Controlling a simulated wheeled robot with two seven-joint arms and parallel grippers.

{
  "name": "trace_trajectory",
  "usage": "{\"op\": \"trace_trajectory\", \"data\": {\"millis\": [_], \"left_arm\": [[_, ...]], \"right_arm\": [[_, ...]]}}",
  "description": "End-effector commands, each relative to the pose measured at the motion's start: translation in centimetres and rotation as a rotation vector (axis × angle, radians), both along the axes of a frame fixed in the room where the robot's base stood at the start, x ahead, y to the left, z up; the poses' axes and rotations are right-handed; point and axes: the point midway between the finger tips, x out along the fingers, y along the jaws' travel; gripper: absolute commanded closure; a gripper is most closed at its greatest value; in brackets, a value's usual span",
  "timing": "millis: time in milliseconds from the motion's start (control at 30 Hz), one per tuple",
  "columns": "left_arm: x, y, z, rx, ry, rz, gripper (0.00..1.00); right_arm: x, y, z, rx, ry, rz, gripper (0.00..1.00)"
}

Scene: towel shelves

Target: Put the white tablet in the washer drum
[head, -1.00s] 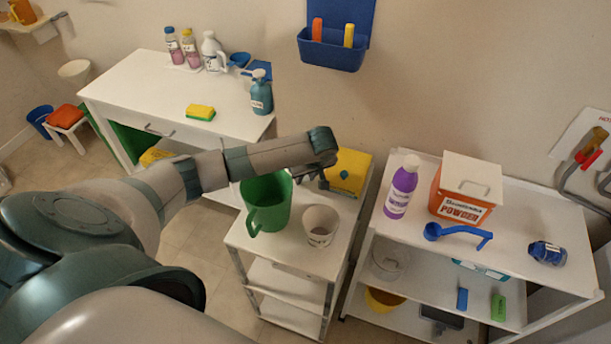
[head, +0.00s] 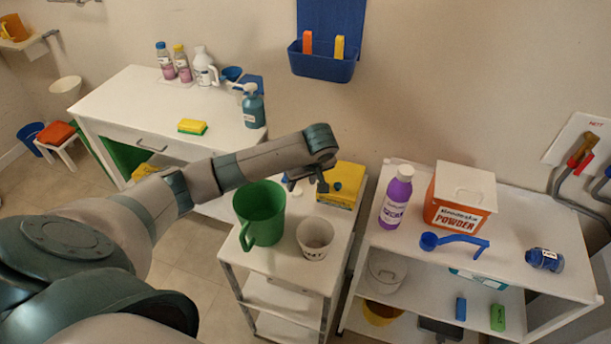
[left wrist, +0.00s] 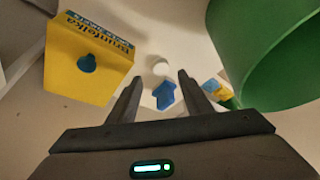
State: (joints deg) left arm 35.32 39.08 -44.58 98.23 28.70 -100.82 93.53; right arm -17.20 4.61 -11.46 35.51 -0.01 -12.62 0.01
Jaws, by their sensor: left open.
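A small white round piece (left wrist: 160,68), which looks like the white tablet, lies on the white surface in the left wrist view, beyond my fingertips and roughly between them. A small white thing also shows beside the yellow box in the head view (head: 291,184), partly hidden by my arm. My left gripper (head: 322,186) is open and empty above the small cart, between the green jug (head: 260,212) and the yellow box (head: 348,181). Its two fingers show in the left wrist view (left wrist: 158,78). My right gripper and the washer drum are not in view.
A blue piece (left wrist: 164,95) lies near the white one. A white cup (head: 314,238) stands beside the jug. The right cart holds a purple bottle (head: 396,198), an orange powder box (head: 462,205) and a blue scoop (head: 455,243). A white table (head: 150,105) stands at the left.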

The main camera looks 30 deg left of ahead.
Motion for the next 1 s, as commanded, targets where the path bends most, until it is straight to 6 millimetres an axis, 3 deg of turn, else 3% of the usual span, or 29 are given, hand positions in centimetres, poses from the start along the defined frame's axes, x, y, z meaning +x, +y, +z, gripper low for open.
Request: {"op": "trace_trajectory", "data": {"millis": [200, 400, 933, 1000], "left_arm": [[-0.6, -1.3, 3.3, -0.002, -0.003, -0.002, 0.54], [-1.0, -1.8, 5.0, -0.001, 0.0, 0.0, 0.54], [-1.1, -1.9, 5.4, 0.0, 0.0, 0.0, 0.54], [-1.1, -1.9, 5.4, -0.001, 0.001, 0.0, 0.54]], "right_arm": [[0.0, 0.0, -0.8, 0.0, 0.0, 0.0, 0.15], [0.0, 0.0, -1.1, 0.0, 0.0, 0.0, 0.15], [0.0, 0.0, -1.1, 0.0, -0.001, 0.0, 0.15], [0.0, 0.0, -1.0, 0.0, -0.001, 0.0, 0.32]]}}
